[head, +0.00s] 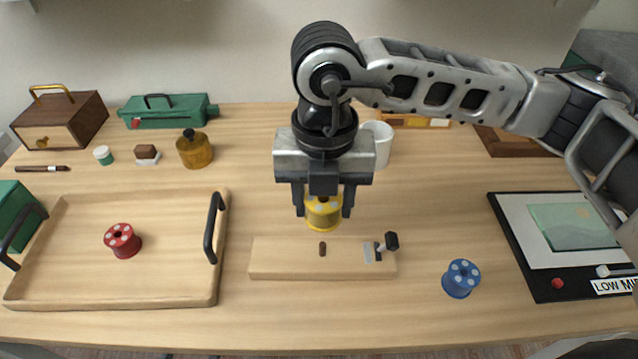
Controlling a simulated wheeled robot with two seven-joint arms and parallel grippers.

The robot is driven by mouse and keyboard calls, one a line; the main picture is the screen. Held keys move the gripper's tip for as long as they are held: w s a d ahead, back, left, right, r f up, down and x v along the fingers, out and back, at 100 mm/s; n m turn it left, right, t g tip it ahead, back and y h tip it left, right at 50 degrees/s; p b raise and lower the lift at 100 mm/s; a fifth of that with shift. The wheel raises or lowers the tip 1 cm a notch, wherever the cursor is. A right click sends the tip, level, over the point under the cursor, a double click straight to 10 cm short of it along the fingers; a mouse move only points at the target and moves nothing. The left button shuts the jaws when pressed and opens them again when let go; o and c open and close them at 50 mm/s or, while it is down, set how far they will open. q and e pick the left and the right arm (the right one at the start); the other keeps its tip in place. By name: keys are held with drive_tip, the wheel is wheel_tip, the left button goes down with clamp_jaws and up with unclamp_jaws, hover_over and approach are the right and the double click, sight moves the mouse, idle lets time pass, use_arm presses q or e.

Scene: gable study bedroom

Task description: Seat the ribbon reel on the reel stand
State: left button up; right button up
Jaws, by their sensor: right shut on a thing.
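My right gripper (323,208) points down and is shut on a yellow ribbon reel (323,213). The reel is between the two fingers, just behind and above the reel stand in the picture; its exact height is hard to tell. The reel stand (290,262) is a light wooden block with a short brown peg (322,249) near its middle. A small metal plate and a black knob (391,241) are at its right end. The peg is bare. My left gripper is not in view.
A wooden tray (110,298) with black handles at left holds a red reel (122,240). A blue reel (461,278) stands right of the stand. A black-edged board (515,262) lies at far right. A white cup (380,145) and a brass pot (195,152) stand farther back.

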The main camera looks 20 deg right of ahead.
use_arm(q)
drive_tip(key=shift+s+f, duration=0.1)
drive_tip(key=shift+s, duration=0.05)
use_arm(e)
drive_tip(key=shift+f+b, duration=0.5)
drive_tip(key=shift+b, duration=0.3)
wheel_tip(320, 180, down, 2)
drive_tip(key=b, duration=0.2)
drive_tip(key=shift+f+b, duration=0.25)
drive_tip(key=shift+b, duration=0.05)
drive_tip(key=shift+f+b, duration=0.65)
drive_tip(key=shift+f, duration=0.05)
drive_tip(key=shift+f+b, duration=0.35)
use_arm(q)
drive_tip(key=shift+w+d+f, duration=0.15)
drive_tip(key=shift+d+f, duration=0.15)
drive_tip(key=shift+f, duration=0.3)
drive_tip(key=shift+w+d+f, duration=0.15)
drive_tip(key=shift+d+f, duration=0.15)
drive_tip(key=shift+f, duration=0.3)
use_arm(e)
drive_tip(key=shift+f, duration=0.1)
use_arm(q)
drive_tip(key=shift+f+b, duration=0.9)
